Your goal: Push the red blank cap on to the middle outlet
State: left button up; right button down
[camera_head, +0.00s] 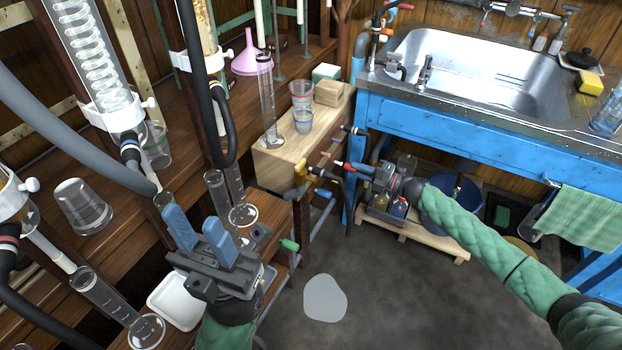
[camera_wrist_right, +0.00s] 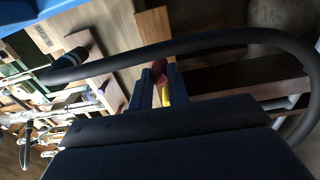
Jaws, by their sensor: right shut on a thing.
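My right gripper (camera_head: 358,168) reaches left from the sink side, its blue fingers shut on a small red cap (camera_head: 340,163). The cap also shows between the fingertips in the right wrist view (camera_wrist_right: 159,79), with a yellow part (camera_wrist_right: 166,96) close by it. My left gripper (camera_head: 200,232) is open and empty above the lower left bench.
A black hose (camera_wrist_right: 180,48) arches close over my right fingers in the wrist view. A blue handle (camera_head: 323,193) and a green-tipped part (camera_head: 290,244) stick out nearby. Glass cylinders (camera_head: 236,190) stand beside my left gripper. The blue sink frame (camera_head: 470,115) is behind my right arm.

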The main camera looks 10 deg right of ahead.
jog(key=shift+v, duration=1.6)
